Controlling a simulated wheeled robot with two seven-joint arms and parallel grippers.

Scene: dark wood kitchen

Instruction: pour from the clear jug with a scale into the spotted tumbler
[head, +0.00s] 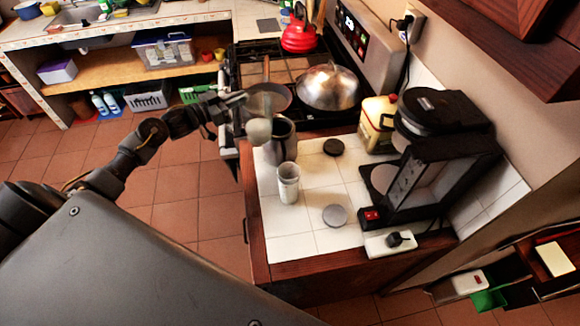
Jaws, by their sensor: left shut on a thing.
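My left gripper (238,98) is over the left edge of the white tiled counter, shut on a pale, see-through vessel. This looks like the clear jug (258,130); its scale is too small to make out. It hangs just below and right of the fingers, and I cannot tell exactly how far it is tilted. A pale, whitish tumbler (288,184) stands upright on the counter, below and right of the jug in the picture and apart from it. Its spots are faint. My right gripper is not in view.
A grey metal container (282,145) stands close behind the jug. A dark round lid (333,147) and a grey disc (334,215) lie on the tiles. A black coffee machine (440,150) and a yellowish canister (378,124) stand at right. The stove with a domed pan (328,86) is behind.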

